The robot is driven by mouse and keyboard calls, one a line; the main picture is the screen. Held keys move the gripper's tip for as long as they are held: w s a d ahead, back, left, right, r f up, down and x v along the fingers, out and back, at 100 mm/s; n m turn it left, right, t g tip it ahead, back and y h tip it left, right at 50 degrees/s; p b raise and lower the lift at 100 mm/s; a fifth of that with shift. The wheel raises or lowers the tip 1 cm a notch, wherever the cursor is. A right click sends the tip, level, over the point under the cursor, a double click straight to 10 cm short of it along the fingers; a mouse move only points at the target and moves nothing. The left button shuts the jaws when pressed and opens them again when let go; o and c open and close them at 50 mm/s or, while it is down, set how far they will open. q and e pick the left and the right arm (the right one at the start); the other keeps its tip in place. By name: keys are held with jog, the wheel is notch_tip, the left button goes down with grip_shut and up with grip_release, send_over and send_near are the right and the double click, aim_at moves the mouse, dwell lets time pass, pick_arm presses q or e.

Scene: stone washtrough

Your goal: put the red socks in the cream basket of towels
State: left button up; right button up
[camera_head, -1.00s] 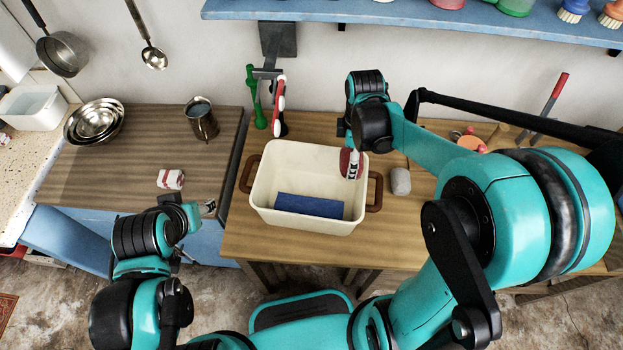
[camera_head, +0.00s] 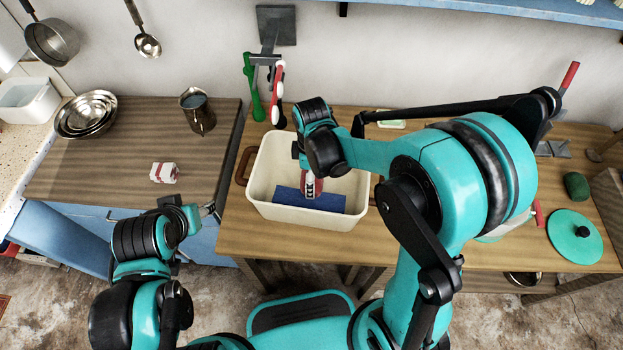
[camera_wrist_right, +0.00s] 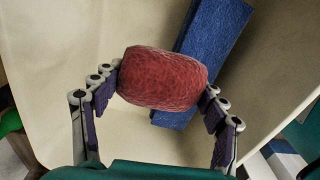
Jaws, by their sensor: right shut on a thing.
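The cream basket (camera_head: 262,188) stands on the wooden table with a folded blue towel (camera_head: 335,201) in it. My right gripper (camera_head: 311,182) is shut on the red socks, a rolled red bundle (camera_wrist_right: 163,78), and holds them inside the basket's outline, above the towel. In the right wrist view the right gripper's fingers (camera_wrist_right: 160,95) press both ends of the bundle, with the blue towel (camera_wrist_right: 208,55) behind it. The exact height of the bundle over the towel is unclear. My left gripper (camera_head: 207,211) is by the front edge of the left counter; its fingers are too small to judge.
Green and red handled things (camera_head: 264,95) hang behind the basket. A green round lid (camera_head: 574,237) lies far right.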

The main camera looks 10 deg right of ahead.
jog(key=shift+r, duration=0.1)
jog(key=shift+f, duration=0.3)
jog(key=o, duration=1.2)
jog(key=shift+r, duration=0.1)
